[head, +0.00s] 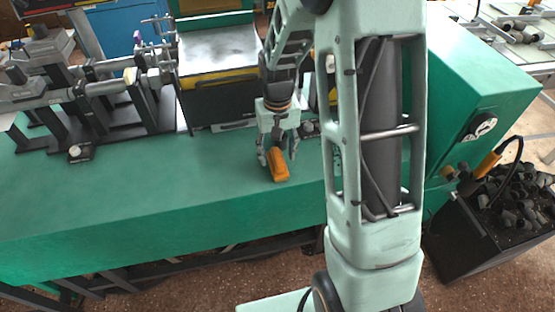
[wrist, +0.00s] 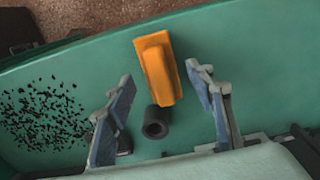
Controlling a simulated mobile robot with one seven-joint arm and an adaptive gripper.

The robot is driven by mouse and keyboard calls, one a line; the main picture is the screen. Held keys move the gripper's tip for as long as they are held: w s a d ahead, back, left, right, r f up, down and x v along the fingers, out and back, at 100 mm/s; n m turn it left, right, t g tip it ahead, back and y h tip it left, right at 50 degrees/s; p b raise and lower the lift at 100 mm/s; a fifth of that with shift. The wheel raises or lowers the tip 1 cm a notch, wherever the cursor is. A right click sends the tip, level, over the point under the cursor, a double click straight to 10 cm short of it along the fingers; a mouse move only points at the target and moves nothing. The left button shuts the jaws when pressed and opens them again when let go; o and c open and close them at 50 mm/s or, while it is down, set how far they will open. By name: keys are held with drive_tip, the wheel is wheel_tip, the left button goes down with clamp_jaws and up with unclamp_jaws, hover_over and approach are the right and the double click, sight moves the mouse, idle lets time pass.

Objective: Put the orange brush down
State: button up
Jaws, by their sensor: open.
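The orange brush (head: 278,164) lies on the green machine top near its front edge, just below my gripper (head: 277,150) in the head view. In the wrist view the orange brush (wrist: 158,68) lies flat on the green surface, beyond the fingertips and between their lines. My gripper (wrist: 163,92) is open, with its two fingers spread apart and not touching the brush. A dark paper plug (wrist: 155,122) stands between the fingers in the wrist view, close to the brush's near end.
A patch of black crumbs (wrist: 42,118) lies left of the fingers in the wrist view. Metal fixtures (head: 110,90) and a tilted metal plate (head: 218,50) stand behind. A black bin (head: 478,230) of dark plugs stands at the right. The front left of the green top (head: 110,190) is clear.

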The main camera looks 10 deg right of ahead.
sight(278, 156)
wheel_tip(278, 156, up, 8)
drive_tip(key=shift+r, duration=0.25)
idle(0.5)
